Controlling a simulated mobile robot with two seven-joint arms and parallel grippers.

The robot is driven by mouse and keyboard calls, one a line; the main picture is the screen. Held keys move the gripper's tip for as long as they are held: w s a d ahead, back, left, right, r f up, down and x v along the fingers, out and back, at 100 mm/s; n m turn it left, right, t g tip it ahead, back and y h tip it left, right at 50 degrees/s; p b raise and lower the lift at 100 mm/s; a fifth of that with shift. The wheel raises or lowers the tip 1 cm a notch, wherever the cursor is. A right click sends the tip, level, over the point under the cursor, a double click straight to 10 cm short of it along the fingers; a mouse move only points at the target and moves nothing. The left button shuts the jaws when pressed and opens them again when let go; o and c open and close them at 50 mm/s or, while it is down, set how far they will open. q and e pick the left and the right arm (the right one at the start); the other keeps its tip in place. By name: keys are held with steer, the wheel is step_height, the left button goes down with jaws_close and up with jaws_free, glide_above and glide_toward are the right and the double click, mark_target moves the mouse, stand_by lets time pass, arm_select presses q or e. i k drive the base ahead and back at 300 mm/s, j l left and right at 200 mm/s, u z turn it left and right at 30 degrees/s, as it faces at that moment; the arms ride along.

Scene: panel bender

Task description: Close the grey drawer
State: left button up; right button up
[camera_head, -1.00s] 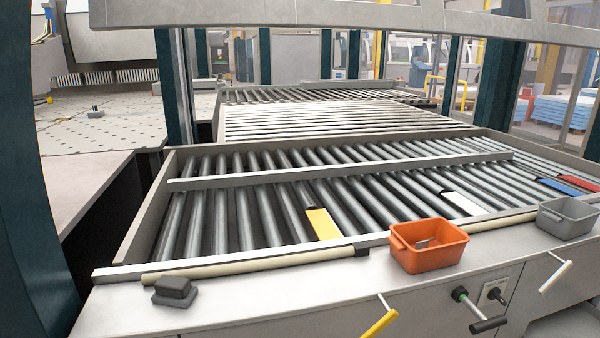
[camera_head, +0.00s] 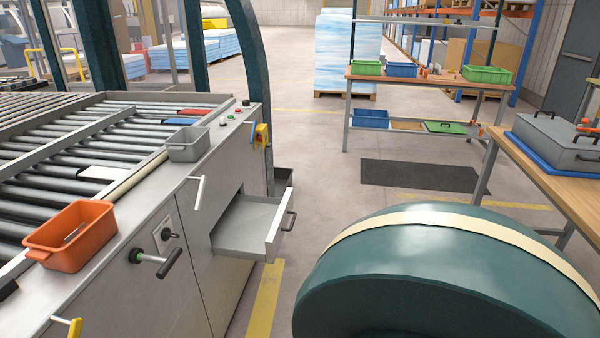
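The grey drawer (camera_head: 246,226) stands pulled out from the front of the grey machine cabinet (camera_head: 196,262), at the middle left of the head view. Its inside looks empty. Its front panel (camera_head: 278,222) faces right and carries a dark bar handle (camera_head: 290,213). Neither of my grippers is in view, so I cannot tell whether they are open or shut.
An orange bin (camera_head: 80,236) and a grey bin (camera_head: 188,143) sit on the cabinet top. White (camera_head: 196,190) and black (camera_head: 172,262) lever handles stick out of its front.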

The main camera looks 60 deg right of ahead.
mark_target(250, 228)
steer(key=z, duration=1.8)
steer(key=i+l+u, duration=0.15)
steer(key=u, duration=0.25)
steer(key=i+l+u, duration=0.1)
steer(key=l+u, duration=0.3)
steer(key=i+l+u, duration=0.15)
steer(key=l, duration=0.4)
steer(key=l+u, duration=0.15)
steer(key=l, duration=0.35)
steer(key=i+l, duration=0.1)
steer(key=l, duration=0.4)
steer(key=i+l+u, duration=0.1)
steer(key=l, duration=0.35)
steer(key=i+j, duration=0.15)
steer(key=i, duration=0.25)
steer(key=i+j, duration=0.15)
steer(key=i, duration=0.2)
